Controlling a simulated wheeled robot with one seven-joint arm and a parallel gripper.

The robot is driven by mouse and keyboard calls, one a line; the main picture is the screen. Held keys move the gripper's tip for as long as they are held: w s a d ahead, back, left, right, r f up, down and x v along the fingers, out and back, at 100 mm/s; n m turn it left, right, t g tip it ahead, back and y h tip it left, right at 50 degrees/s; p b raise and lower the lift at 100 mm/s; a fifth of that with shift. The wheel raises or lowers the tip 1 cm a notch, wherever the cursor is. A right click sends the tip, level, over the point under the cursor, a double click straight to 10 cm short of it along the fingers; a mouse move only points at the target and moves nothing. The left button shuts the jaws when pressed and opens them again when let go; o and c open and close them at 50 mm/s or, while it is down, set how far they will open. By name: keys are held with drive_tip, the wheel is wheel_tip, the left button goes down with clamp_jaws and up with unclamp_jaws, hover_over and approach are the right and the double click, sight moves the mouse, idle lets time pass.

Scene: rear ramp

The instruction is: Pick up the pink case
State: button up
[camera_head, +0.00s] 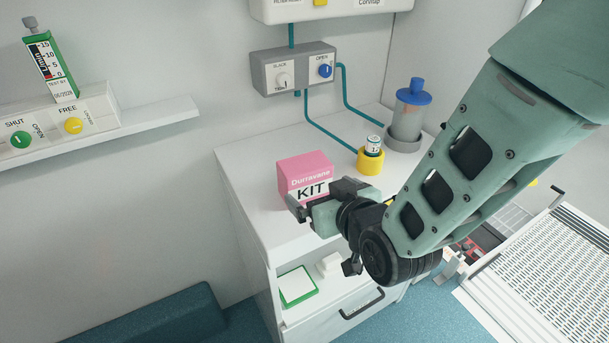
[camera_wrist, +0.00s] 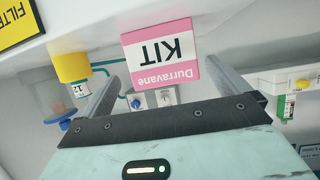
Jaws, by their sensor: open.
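The pink case (camera_head: 304,170), a box with a white label reading "Durravane KIT", stands on the white cabinet top (camera_head: 246,186) in the head view. In the wrist view the pink case (camera_wrist: 160,60) appears upside down, ahead of the jaws and between their two fingers. My gripper (camera_head: 296,208) is just in front of the case in the head view and covers its lower right part. The gripper also shows in the wrist view (camera_wrist: 168,90), with its fingers spread and nothing held. I cannot tell whether a finger touches the case.
A yellow cup (camera_head: 370,161) holding a small vial stands right of the case. Behind it is a grey canister (camera_head: 408,122) with a blue lid. Teal hoses (camera_head: 330,126) hang from a grey valve box (camera_head: 293,72) on the wall.

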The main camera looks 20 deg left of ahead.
sight(304, 180)
drive_tip(key=p+x, duration=0.1)
drive_tip(key=x, duration=0.7)
drive_tip(key=shift+a+f+p, duration=0.1)
drive_tip(key=shift+a+p, duration=0.15)
drive_tip(key=shift+p, duration=0.15)
drive_tip(key=c, duration=1.1)
